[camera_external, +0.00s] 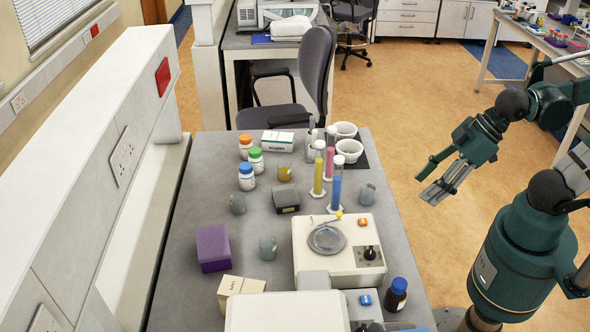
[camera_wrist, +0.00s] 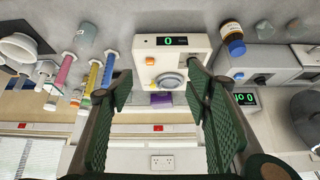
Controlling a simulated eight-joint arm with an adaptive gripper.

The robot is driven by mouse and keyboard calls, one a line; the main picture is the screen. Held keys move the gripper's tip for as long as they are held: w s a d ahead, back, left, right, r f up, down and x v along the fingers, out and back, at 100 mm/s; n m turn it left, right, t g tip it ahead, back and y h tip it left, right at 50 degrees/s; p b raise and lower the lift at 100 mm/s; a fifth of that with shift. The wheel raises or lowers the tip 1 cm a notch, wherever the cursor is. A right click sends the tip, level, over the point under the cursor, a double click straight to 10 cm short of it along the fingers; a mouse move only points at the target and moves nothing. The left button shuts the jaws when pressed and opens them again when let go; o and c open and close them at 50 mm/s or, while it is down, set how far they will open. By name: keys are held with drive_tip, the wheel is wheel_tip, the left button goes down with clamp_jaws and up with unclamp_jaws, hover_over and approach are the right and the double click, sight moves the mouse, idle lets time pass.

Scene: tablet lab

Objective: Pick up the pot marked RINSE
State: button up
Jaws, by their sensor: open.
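A yellowish pot or beaker (camera_external: 284,173) stands farther back. No RINSE marking is readable on any of them, so I cannot tell which pot bears it. My gripper (camera_external: 424,188) is open and empty, off to the right of the bench. Its two green fingers are spread apart in the wrist view (camera_wrist: 160,90), with nothing between them that touches either.
A balance (camera_external: 308,250) with a round pan fills the bench's front middle. Tall coloured cylinders (camera_external: 330,165) stand behind it. A brown bottle (camera_external: 396,293), purple box (camera_external: 212,247), dark box (camera_external: 286,199), and white bottles (camera_external: 246,178) stand around. Bench (camera_external: 190,300) is clear at front left.

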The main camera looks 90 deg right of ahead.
drive_tip(key=w+m, duration=0.1)
drive_tip(key=m+g+p, duration=0.6)
drive_tip(key=m+p, duration=0.1)
drive_tip(key=m, duration=1.1)
hover_over(367, 194)
drive_tip(key=d, duration=0.2)
wheel_tip(367, 194, down, 12)
drive_tip(key=f, duration=0.1)
drive_tip(key=shift+s+d+f+m+g, duration=0.3)
drive_tip(key=shift+s+f+m+g, duration=0.1)
drive_tip(key=shift+f+m, duration=0.1)
drive_tip(key=shift+f, duration=0.1)
drive_tip(key=shift+f, duration=1.15)
drive_tip(key=shift+f, duration=0.1)
drive_tip(key=shift+f, duration=2.5)
